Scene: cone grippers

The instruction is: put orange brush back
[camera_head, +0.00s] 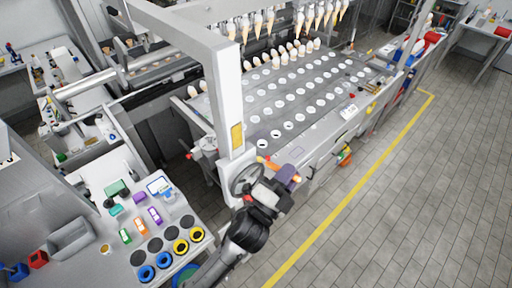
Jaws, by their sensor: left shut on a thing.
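My left arm comes up from the bottom of the head view, and its left gripper (284,174) is over the front left corner of the machine, beside a grey handwheel. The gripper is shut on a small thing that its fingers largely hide. An orange piece (269,163) shows at the fingers and looks like part of the orange brush. My right gripper is not in view.
The handwheel (246,179) and a white upright post (228,100) stand close to my left arm. The left table (112,264) holds black, blue and yellow rings and a grey bin (72,238). The tiled floor at right is clear.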

